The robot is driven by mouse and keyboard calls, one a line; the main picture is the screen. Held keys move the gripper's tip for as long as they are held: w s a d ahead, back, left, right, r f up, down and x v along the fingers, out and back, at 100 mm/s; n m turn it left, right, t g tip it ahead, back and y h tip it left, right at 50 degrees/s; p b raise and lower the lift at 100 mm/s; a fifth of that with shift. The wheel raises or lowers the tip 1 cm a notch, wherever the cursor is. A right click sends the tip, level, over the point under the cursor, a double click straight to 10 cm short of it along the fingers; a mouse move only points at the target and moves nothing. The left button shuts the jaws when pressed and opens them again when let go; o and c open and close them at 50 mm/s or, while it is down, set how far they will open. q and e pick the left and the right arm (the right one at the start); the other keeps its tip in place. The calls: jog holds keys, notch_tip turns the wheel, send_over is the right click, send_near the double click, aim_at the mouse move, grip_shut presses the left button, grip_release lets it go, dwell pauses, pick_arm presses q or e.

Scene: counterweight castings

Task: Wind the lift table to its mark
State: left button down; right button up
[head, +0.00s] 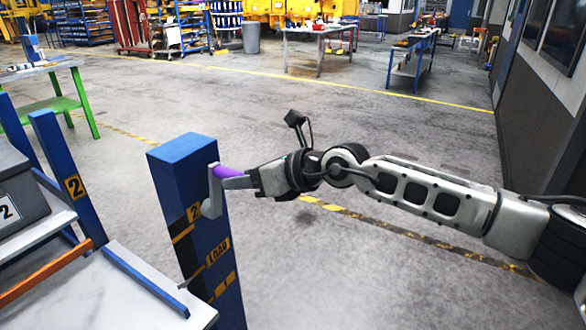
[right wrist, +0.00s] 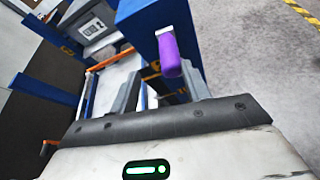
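A blue post (head: 185,165) stands left of centre in the head view, with dark bands, orange stripes and the labels "2", "LOAD" and "1". A grey crank arm (head: 213,192) with a purple handle (head: 229,172) sits at its upper part. My right gripper (head: 238,181) is at the handle. In the right wrist view the purple handle (right wrist: 169,54) shows between the two spread grey fingers, with a gap on the left; contact is unclear. A pale flat table surface (head: 92,294) with a blue edge bar lies left of the post. My left gripper is out of view.
A grey block (head: 22,188) labelled "2" and blue uprights (head: 62,170) stand at the left, with an orange bar (head: 45,272) below. A green-legged table (head: 65,103) is behind. The floor beyond the post is clear; workbenches stand farther back.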

jog(key=s+v, duration=0.1)
jog(key=v, duration=0.9)
jog(key=shift+r, duration=0.15)
dwell(0.5)
jog(key=shift+a, duration=0.1)
jog(key=shift+b, duration=0.35)
